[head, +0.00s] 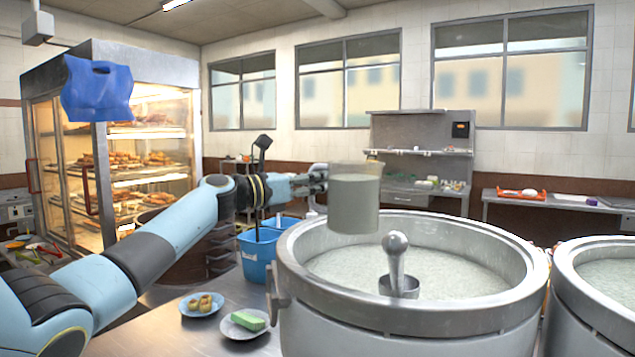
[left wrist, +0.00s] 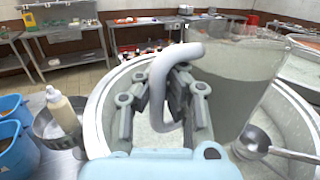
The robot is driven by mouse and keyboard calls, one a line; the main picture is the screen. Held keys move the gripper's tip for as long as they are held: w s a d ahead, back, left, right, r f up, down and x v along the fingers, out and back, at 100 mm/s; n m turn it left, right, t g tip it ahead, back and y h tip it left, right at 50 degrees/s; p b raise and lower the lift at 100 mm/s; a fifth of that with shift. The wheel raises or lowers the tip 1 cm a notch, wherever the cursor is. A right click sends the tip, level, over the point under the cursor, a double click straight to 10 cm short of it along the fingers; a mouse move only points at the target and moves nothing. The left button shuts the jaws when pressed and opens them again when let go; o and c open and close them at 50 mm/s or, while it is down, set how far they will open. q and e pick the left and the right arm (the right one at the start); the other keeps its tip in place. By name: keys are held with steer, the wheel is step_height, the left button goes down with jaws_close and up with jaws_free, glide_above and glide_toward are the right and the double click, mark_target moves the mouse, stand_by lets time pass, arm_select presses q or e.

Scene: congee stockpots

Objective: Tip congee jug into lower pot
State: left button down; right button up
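A clear jug (head: 353,203) of grey-white congee is held up, roughly upright, over the far side of the nearer pot (head: 410,322). That pot is wide, grey and holds pale congee. My left gripper (head: 318,180) is shut on the jug's pale handle. In the left wrist view, the gripper's fingers (left wrist: 160,105) lie on both sides of the handle (left wrist: 158,85), and the jug (left wrist: 235,80) is at the right with congee high inside. A second pot (head: 600,315) of congee stands at the right, partly cut off. My right gripper is not in view.
A round-ended metal ladle (head: 396,255) stands up in the nearer pot. A blue bucket (head: 257,258) is left of it. A plate with a green block (head: 244,323) and a blue plate of small food pieces (head: 201,305) lie on the counter. A bottle (left wrist: 62,110) stands in a metal container.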

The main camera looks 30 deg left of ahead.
mark_target(377, 170)
arm_select(q)
steer(key=shift+f+m+g, duration=0.15)
steer(key=shift+m+g, duration=0.15)
steer(key=shift+d+r+m+g+y+p, duration=0.15)
steer(key=shift+r+m+g+y+p, duration=0.4)
steer(key=shift+r+m+p, duration=1.4)
steer(key=shift+w+d+r+m+g+y+p, duration=0.1)
steer(key=shift+d+r+m+g+y+p, duration=0.3)
steer(key=shift+d+m+y+p, duration=0.9)
steer(key=shift+s+d+r+m+g+y+p, duration=0.1)
steer(key=shift+d+r+m+g+p, duration=0.5)
steer(key=shift+p, duration=1.55)
steer(key=shift+w+d+r+m+g+y+p, duration=0.1)
steer(key=shift+d+m+g+y+p, duration=0.35)
steer(key=shift+d+p, duration=1)
steer(key=shift+w+d+f+m+y, duration=0.1)
steer(key=shift+d+f+m+y, duration=0.45)
steer(key=shift+d, duration=0.4)
steer(key=shift+s+d+f+m+y, duration=0.1)
steer(key=shift+d+f+m+y, duration=0.3)
steer(key=shift+d+m+y, duration=0.45)
steer(key=shift+w+d+f+m+y, duration=0.1)
steer(key=shift+d+f+m+y, duration=0.3)
steer(key=shift+d, duration=0.7)
steer(key=shift+d+r+m+y, duration=0.2)
steer(key=shift+d+m+y, duration=0.2)
steer(key=shift+d+y, duration=0.5)
steer(key=shift+d, duration=0.15)
